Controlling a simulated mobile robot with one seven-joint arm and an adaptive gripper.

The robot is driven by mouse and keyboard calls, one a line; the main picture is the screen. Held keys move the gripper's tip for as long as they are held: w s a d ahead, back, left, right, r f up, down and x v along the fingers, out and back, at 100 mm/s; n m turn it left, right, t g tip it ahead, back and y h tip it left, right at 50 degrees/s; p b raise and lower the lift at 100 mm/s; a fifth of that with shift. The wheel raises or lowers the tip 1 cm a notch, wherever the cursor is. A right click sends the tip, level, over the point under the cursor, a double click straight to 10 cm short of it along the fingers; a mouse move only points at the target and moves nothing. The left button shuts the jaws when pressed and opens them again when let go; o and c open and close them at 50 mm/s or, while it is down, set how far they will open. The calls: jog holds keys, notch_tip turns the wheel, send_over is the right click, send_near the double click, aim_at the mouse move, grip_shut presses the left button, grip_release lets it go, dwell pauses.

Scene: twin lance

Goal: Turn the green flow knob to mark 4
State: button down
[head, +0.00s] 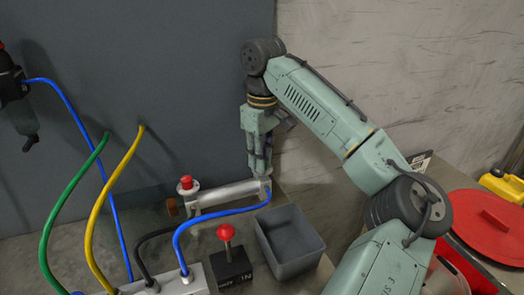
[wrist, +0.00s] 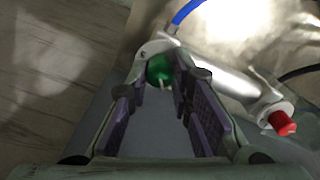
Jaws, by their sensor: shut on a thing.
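The green flow knob (wrist: 159,67) shows in the wrist view between the tips of my gripper (wrist: 160,80), with a small pale pointer on its near side. My gripper is shut on the knob. The knob sits at one end of a silver cylinder (wrist: 215,68). In the head view my gripper (head: 259,160) points down at the right end of the cylinder (head: 228,194), and the knob is hidden there. I cannot make out any numbered marks around the knob in either view.
A blue hose (head: 225,214) joins the cylinder near my gripper. A red button (head: 186,182) stands at the cylinder's left end. A red-knobbed lever (head: 225,232) and an open grey bin (head: 289,242) are in front. Green and yellow hoses hang at left.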

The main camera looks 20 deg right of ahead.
jog(key=m, duration=0.3)
jog(key=shift+m, duration=0.4)
jog(key=m, duration=0.4)
jog(key=shift+m, duration=0.3)
jog(key=m, duration=0.4)
jog(key=shift+s+m, duration=0.1)
jog(key=shift+m, duration=2)
jog(key=c, duration=1.4)
grip_release()
